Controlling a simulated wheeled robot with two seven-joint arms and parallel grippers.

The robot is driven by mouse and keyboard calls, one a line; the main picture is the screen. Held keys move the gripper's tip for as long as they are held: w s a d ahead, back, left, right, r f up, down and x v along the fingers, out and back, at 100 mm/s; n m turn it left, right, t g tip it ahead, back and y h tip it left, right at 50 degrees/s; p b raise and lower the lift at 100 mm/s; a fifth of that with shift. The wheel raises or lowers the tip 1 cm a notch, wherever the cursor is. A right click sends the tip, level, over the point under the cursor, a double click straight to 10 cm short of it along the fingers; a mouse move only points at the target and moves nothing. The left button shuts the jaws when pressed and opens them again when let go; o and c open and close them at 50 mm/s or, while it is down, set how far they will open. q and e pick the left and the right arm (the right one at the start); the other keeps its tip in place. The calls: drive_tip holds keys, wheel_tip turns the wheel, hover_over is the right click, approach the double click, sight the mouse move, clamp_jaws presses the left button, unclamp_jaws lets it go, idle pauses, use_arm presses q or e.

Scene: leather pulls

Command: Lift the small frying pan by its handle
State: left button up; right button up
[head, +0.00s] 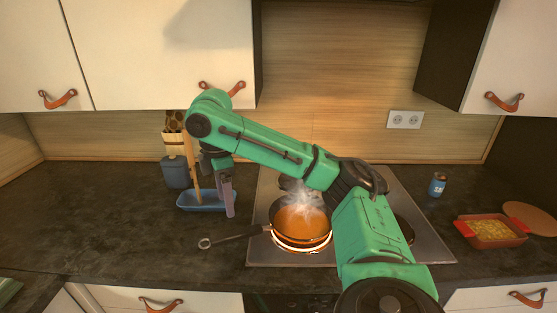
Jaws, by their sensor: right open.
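The small frying pan (300,222) sits on a glowing burner of the hob, with orange-brown contents and steam rising. Its dark handle (240,238) points left over the counter and ends in a metal ring. My right arm reaches across the hob from the lower right. My right gripper (229,208) is open and empty, fingers pointing down, above and slightly behind the handle in the picture, apart from it. The arm hides part of the hob and the area behind the pan. My left gripper is out of view.
A blue tray (212,207) lies just behind the gripper, with a wooden utensil (191,165) upright by it. A utensil pot (175,172) stands behind. At right are a blue jar (438,184) and a red baking dish (490,235). The counter left of the handle is clear.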

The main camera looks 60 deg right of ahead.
drive_tip(key=b, duration=0.3)
hover_over(232, 233)
drive_tip(key=f, duration=0.5)
drive_tip(key=shift+s+a+f, duration=0.2)
drive_tip(key=shift+s+f, duration=0.05)
drive_tip(key=shift+s, duration=0.15)
drive_tip(key=shift+f+p, duration=0.3)
drive_tip(key=shift+f, duration=0.1)
drive_tip(key=f, duration=0.6)
drive_tip(key=shift+w+d+f+p, duration=0.15)
drive_tip(key=shift+w+f+p, duration=0.1)
drive_tip(key=shift+p, duration=0.1)
clamp_jaws()
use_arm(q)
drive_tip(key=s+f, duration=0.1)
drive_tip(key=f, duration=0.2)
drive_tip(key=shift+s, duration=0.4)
use_arm(e)
drive_tip(key=shift+r, duration=0.1)
